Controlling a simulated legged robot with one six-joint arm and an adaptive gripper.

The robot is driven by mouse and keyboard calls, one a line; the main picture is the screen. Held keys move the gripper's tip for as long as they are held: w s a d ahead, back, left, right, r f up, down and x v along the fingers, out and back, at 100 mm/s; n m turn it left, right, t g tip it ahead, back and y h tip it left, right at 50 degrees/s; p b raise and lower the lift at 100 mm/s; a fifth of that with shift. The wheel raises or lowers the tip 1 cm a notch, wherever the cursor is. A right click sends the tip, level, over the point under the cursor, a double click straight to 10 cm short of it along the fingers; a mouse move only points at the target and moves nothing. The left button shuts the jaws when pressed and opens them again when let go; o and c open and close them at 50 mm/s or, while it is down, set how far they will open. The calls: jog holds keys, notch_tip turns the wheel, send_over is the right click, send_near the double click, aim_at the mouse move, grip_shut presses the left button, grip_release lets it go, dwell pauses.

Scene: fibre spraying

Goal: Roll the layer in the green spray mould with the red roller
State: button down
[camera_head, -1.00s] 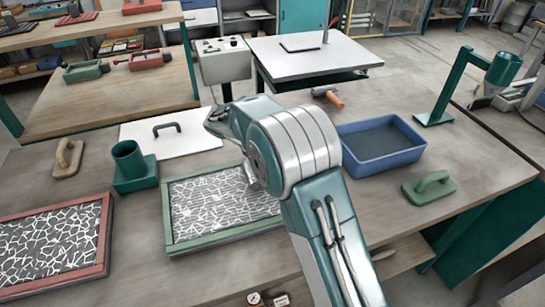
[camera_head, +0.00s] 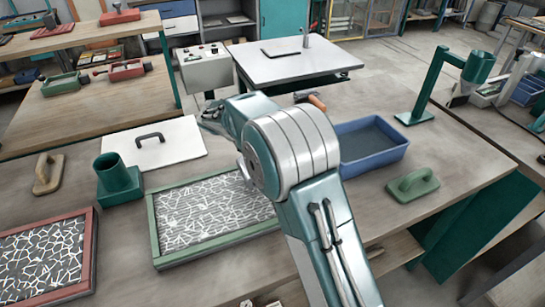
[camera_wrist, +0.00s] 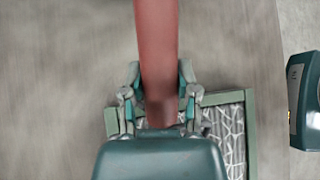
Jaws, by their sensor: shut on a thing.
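The green spray mould (camera_head: 152,226) lies on the workbench in the head view, left of my arm. Its layer (camera_head: 205,212) is a web of white strands on a dark base. Part of the mould rim also shows in the wrist view (camera_wrist: 251,135), right of and behind my gripper. My gripper (camera_wrist: 158,100) is shut on the red handle of the red roller (camera_wrist: 157,40). The handle runs up out of the top of the wrist view, and the roller's drum is not seen.
A red-framed mould (camera_head: 90,262) lies at the left. A green cup holder (camera_head: 120,182), a white board (camera_head: 172,150), a wooden float (camera_head: 48,174), a blue tray (camera_head: 372,145) and a green float (camera_head: 412,186) stand around. Bare bench lies in front of the green mould.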

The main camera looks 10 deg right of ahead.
jog(key=shift+r, duration=2.15)
